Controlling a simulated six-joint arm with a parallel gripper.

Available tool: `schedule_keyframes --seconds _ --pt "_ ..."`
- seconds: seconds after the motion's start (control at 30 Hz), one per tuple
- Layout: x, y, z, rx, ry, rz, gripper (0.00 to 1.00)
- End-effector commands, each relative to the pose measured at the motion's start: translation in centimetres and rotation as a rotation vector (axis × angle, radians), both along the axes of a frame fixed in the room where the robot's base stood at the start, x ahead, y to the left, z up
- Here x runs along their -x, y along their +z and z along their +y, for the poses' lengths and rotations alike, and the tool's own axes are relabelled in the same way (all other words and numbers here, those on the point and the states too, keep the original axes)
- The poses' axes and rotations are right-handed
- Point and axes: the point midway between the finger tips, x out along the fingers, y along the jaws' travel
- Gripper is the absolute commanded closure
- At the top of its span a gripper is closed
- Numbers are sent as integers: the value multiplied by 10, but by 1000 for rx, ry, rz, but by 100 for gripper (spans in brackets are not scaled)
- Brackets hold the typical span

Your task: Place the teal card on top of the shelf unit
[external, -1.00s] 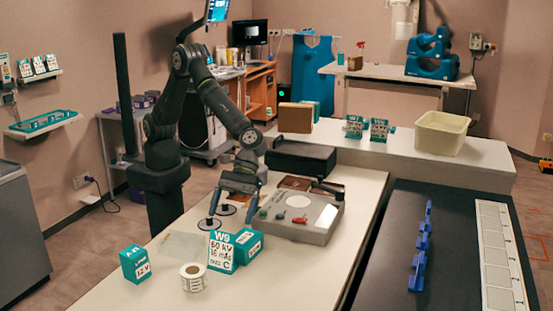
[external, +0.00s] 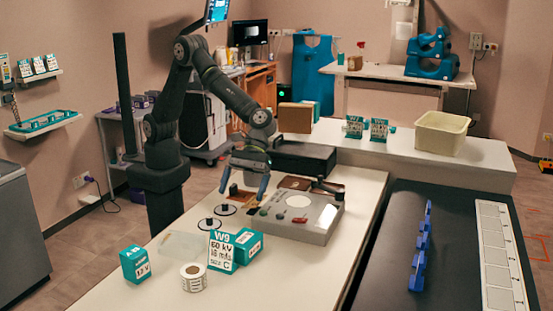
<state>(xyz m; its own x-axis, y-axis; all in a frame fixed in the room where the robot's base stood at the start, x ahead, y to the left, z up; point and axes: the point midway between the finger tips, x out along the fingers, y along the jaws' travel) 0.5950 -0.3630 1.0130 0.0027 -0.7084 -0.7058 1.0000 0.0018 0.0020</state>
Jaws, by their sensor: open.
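A teal and white card marked W9 (external: 222,252) stands upright on the near table, next to a teal box (external: 247,244). My gripper (external: 246,188) is open above the table, behind the card and apart from it. No card shows between its fingers. A long pale low unit (external: 470,165) stands behind the table, with two more teal and white cards, one (external: 354,128) left of the other (external: 379,130), upright on top. I cannot tell for certain whether this is the shelf unit.
A teal box (external: 134,264) and a label roll (external: 193,277) stand at the table's front. A grey control panel (external: 315,232) lies right of my gripper, with a black box (external: 302,158) behind. A cream bin (external: 441,133) and brown box (external: 295,118) occupy the pale unit.

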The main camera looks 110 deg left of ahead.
Motion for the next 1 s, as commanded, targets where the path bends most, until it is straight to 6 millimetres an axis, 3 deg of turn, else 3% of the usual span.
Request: schedule_keyframes --seconds 0.5,1.0 --pt "2 -74 -74 -2 -4 4 4" --pt "6 -107 -105 -2 -5 4 4"
